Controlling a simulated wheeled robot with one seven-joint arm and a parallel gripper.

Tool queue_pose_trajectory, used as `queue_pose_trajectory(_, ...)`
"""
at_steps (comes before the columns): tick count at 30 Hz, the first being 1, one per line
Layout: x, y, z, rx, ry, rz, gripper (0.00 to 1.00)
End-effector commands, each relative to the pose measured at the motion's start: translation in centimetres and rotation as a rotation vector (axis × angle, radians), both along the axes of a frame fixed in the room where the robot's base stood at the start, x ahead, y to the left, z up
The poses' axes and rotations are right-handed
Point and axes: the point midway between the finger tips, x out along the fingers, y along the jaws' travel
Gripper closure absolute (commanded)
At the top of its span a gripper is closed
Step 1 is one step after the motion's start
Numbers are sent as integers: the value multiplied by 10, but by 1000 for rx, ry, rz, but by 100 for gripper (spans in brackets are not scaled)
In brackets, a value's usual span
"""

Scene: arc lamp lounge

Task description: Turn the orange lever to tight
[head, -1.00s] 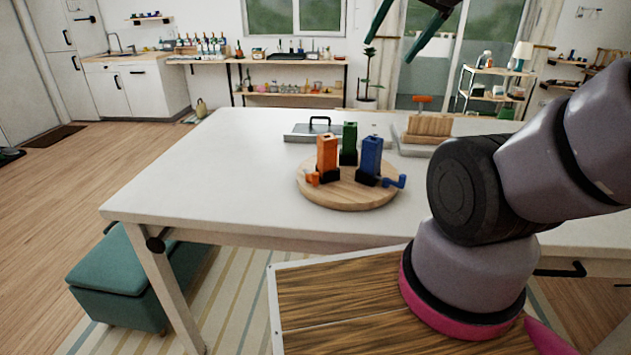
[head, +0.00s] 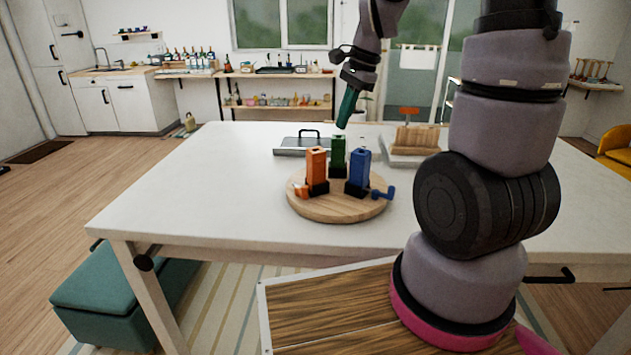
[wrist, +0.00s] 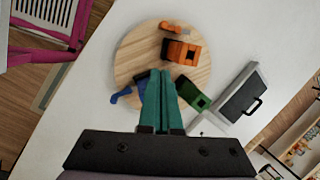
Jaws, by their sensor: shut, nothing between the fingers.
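The orange lever (head: 300,190) sticks out at the lower left of an orange block (head: 317,164) in a black base. In the wrist view the orange lever (wrist: 172,27) points away from the orange block (wrist: 184,52). The block stands on a round wooden board (head: 335,208) with a green block (head: 338,151) and a blue block (head: 358,165), which has a blue lever (head: 384,192). My gripper (head: 344,122) has green fingers, is shut and empty, and hangs above and behind the blocks. In the wrist view its fingertips (wrist: 161,72) overlap part of the blue block. Any tight marking is too small to see.
The board rests on a white table (head: 200,190). A grey tray with a black handle (head: 301,146) lies behind it. A wooden block with an orange top (head: 414,138) stands at the back right on a grey plate. The table's left side is clear.

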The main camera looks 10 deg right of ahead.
Motion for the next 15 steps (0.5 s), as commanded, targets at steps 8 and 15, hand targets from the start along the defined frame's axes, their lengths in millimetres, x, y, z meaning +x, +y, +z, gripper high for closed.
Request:
queue_pose_trajectory(8, 21, 0, -65, 6, 171, -199, 100)
queue_pose_trajectory(15, 24, -1, -78, 5, 205, -247, 100)
